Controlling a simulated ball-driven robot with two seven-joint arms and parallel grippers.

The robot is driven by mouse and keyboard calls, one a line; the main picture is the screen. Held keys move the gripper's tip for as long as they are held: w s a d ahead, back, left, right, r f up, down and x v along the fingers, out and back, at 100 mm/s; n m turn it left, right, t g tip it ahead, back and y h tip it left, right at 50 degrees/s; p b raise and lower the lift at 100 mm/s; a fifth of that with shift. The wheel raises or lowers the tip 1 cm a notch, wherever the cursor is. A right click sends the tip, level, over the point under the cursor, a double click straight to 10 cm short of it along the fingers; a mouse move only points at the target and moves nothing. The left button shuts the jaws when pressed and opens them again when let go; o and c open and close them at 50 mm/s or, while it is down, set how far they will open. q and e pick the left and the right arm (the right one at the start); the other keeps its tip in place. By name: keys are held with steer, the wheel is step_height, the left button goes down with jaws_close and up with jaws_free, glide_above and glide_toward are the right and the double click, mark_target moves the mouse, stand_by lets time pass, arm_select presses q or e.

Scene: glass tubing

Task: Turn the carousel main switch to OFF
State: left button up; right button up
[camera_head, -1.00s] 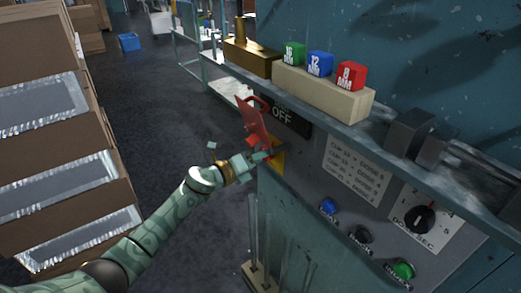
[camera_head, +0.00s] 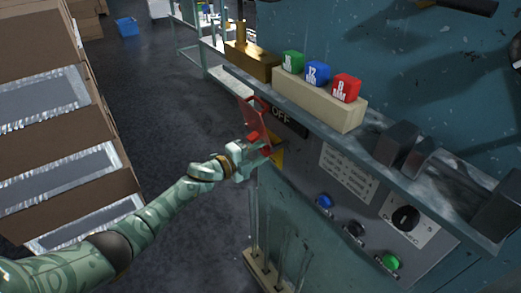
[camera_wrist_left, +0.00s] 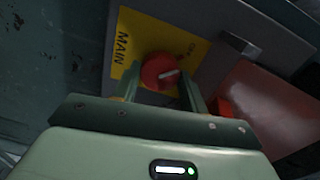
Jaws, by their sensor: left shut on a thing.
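The main switch is a round red knob (camera_wrist_left: 160,72) with a pale pointer line, on a yellow plate (camera_wrist_left: 185,35) marked MAIN, in the left wrist view. My left gripper (camera_wrist_left: 162,88) has its two fingers on either side of the knob and is shut on it. In the head view my left gripper (camera_head: 258,155) is at the left end of the grey panel, covering the knob; part of the yellow plate (camera_head: 277,154) shows beside it. A red hinged plate (camera_head: 256,122) stands just above it, and a black OFF sign (camera_head: 286,118) is behind. My right gripper is not in view.
A shelf above the panel holds a brass block (camera_head: 252,60), a beige block (camera_head: 318,97) with green, blue and red cubes, and dark blocks (camera_head: 396,143). Blue (camera_head: 324,201) and green (camera_head: 391,262) buttons and a dial (camera_head: 405,218) are to the right. Boxes stand at left.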

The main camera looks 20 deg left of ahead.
arm_select(q)
steer(key=shift+n, duration=0.3)
steer(key=o, duration=1)
steer(key=shift+a, duration=0.1)
steer(key=shift+c, duration=0.2)
